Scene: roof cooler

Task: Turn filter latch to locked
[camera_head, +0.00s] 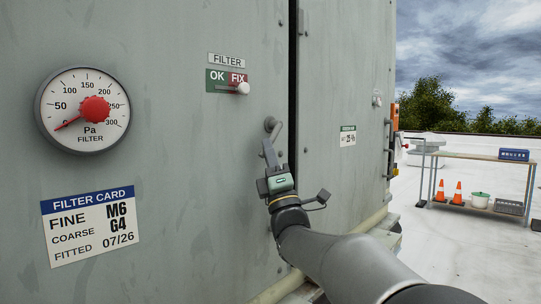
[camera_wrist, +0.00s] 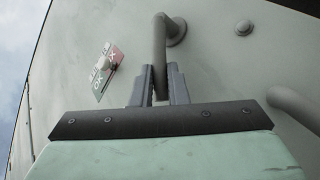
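The filter latch (camera_head: 271,125) is a grey bent handle on the grey cabinet door, left of the dark vertical gap. Its lever hangs roughly downward from its pivot in the head view. In the wrist view the latch (camera_wrist: 160,45) runs from its round mount down between my two fingers. My gripper (camera_head: 267,148) is at the lever's lower end; in the wrist view the fingers (camera_wrist: 160,82) lie close on both sides of it and the lever fills the gap.
A round pressure gauge (camera_head: 84,110) and a filter card (camera_head: 91,225) are on the door at left. A second panel (camera_head: 345,90) with a long bar handle (camera_head: 388,150) stands right of the gap. A table (camera_head: 470,156) with cones stands farther off on open roof.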

